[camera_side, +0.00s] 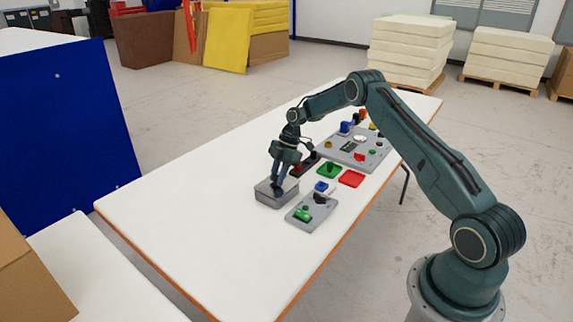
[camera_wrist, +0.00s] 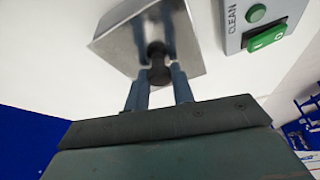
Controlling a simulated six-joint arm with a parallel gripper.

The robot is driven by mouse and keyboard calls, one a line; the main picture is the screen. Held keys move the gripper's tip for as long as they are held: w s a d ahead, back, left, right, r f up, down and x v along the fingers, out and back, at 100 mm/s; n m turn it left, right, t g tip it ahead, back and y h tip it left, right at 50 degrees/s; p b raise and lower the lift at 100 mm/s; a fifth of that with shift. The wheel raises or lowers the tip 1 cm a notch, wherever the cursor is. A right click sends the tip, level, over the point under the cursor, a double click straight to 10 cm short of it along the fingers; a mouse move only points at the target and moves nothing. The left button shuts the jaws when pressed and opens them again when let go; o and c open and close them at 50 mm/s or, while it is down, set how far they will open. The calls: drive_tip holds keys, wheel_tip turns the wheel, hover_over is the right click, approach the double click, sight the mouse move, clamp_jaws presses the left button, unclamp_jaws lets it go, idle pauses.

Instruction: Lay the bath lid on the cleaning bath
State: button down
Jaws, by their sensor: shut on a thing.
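My gripper (camera_side: 278,184) points down over the grey metal cleaning bath (camera_side: 272,199), a box on the white table. Its fingers are shut on the dark knob of the bath lid (camera_side: 290,186). In the wrist view, the lid (camera_wrist: 118,42) is a shiny metal plate with the knob (camera_wrist: 158,72) between my fingers (camera_wrist: 157,58). The lid lies over the bath's top with its edges roughly in line. I cannot tell whether it rests on the rim or is just above it. The bath's inside is hidden.
A grey panel marked CLEAN (camera_wrist: 233,40) with green controls stands close by the bath; it also shows in the side view (camera_side: 300,221). Green (camera_side: 329,170) and red (camera_side: 351,179) squares and a larger grey board (camera_side: 335,150) lie farther back. The table's left part (camera_side: 190,215) is clear.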

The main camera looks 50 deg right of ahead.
drive_tip(key=shift+f, duration=0.35)
drive_tip(key=c, duration=1.2)
unclamp_jaws()
drive_tip(key=shift+r, duration=0.4)
drive_tip(key=v, duration=1.2)
drive_tip(key=shift+d, duration=0.1)
